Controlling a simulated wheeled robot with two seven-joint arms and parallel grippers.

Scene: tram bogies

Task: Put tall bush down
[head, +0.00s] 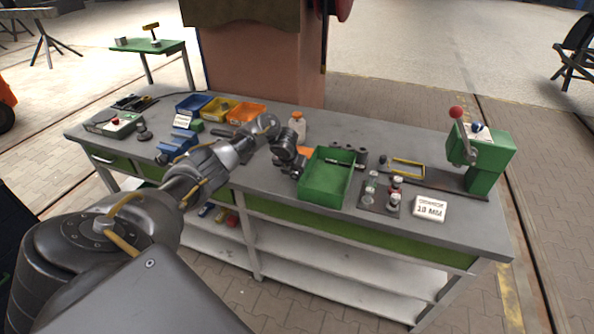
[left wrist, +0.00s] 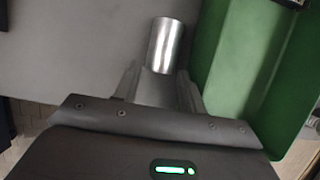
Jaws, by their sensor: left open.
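The tall bush, a shiny silver cylinder (left wrist: 165,45), shows in the left wrist view just beyond and between the fingers of my left gripper (left wrist: 158,86). The fingers are open, and their lower parts flank the near end of the bush. Whether they touch it I cannot tell. In the head view my left gripper (head: 291,168) points down at the bench, close to the left side of the green tray (head: 327,186). The bush is hidden behind the gripper there. The tray wall also shows at the right of the left wrist view (left wrist: 232,60). My right gripper is not in view.
The grey bench (head: 400,150) holds a peg plate (head: 379,199), a white label card (head: 430,207) and a green press with a red knob (head: 485,155) on the right. Blue, yellow and orange bins (head: 245,114) and a white bottle (head: 297,122) stand at the back.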

